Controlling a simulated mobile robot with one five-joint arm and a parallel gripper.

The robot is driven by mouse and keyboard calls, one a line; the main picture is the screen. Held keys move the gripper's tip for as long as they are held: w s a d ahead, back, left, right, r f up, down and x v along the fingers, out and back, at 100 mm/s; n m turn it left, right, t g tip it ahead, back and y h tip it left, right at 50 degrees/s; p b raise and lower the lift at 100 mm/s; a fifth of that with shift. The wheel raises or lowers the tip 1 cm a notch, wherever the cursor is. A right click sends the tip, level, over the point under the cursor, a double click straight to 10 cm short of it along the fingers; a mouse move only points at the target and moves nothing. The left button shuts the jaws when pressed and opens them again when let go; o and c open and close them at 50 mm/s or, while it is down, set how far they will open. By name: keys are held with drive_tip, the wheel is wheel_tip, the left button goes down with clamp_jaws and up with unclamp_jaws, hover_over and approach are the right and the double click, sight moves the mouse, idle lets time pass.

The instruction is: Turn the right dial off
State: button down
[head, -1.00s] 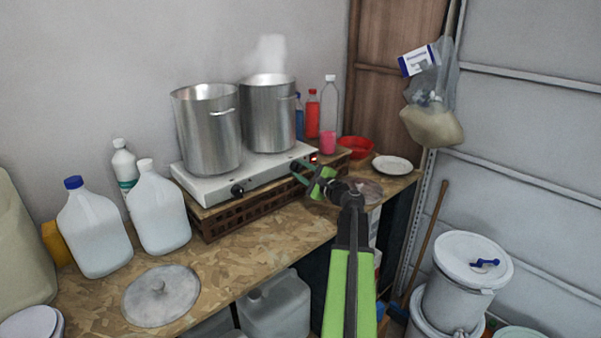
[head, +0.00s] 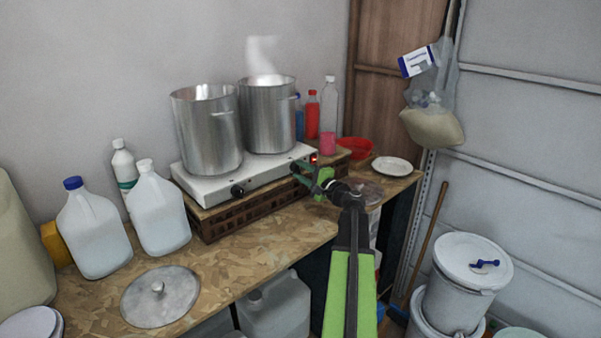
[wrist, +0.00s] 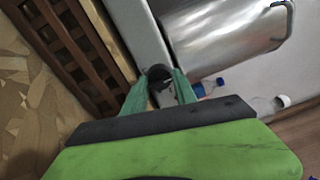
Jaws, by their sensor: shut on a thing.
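A white two-burner hot plate (head: 225,184) sits on a dark brown slatted crate. Its left dial (head: 237,191) is a black knob on the front face. The right dial (wrist: 160,84) shows in the wrist view as a dark round knob between my fingertips. My gripper (head: 299,174) is at the right end of the hot plate's front, and in the wrist view (wrist: 158,88) its green fingers are shut on the right dial. In the head view the fingers mostly hide this dial. A small red light (head: 314,158) glows beside it.
Two metal pots (head: 208,130) stand on the hot plate, and the right pot (head: 268,115) steams. Bottles (head: 312,115), a red bowl (head: 354,148) and a white plate (head: 391,166) are behind and right. White jugs (head: 160,212) and a lid (head: 160,296) are left.

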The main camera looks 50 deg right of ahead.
drive_tip(key=shift+a, duration=0.1)
drive_tip(key=c, duration=1)
unclamp_jaws()
drive_tip(key=s+a, duration=0.1)
drive_tip(key=s, duration=1.6)
drive_tip(key=shift+s+a+f+b, duration=0.15)
drive_tip(key=shift+a+f+b, duration=0.05)
drive_tip(key=shift+f+b, duration=0.25)
